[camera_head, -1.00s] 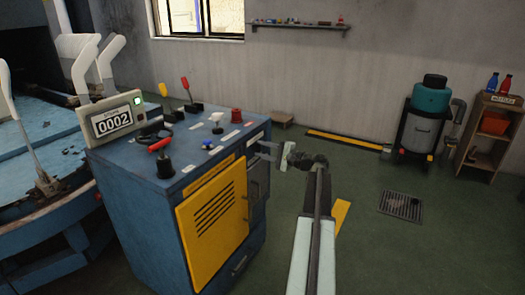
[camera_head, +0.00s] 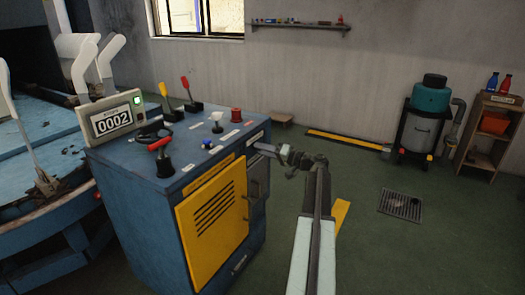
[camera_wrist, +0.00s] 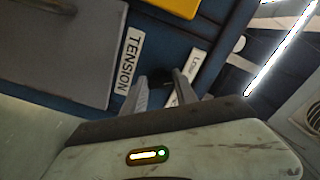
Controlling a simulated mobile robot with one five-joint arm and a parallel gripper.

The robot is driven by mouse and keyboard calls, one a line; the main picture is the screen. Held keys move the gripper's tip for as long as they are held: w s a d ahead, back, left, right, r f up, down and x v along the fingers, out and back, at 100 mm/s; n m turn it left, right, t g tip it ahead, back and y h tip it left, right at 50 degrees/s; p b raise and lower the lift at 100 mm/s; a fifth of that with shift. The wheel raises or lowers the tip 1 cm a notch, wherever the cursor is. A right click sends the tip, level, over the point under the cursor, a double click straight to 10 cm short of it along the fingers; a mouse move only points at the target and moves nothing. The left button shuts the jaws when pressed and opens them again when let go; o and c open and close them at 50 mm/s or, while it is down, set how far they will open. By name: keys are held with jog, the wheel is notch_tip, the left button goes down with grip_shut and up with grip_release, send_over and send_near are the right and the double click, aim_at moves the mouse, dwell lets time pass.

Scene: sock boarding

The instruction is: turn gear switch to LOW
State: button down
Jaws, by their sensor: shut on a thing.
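The machine cabinet (camera_head: 140,215) is a blue box with a yellow louvred door, and my gripper (camera_head: 258,147) reaches its right side in the head view. In the wrist view my gripper's two fingers (camera_wrist: 160,82) are closed around a small dark knob (camera_wrist: 160,75) on the blue panel, which appears to be the gear switch. A white label reading TENSION (camera_wrist: 129,60) lies left of the fingers. Another white label (camera_wrist: 193,72), apparently reading LOW, lies right of them, partly covered by a finger. The knob's pointing direction is hidden by the fingers.
A grey panel (camera_wrist: 60,50) is close by in the wrist view. The floor right of my arm is open, with a drain grate (camera_head: 400,204).

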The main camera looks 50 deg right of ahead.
jog(key=shift+f+n, duration=0.1)
jog(key=shift+n, duration=1)
jog(key=c, duration=1)
grip_release()
jog(key=shift+o, duration=0.2)
jog(key=v, duration=0.8)
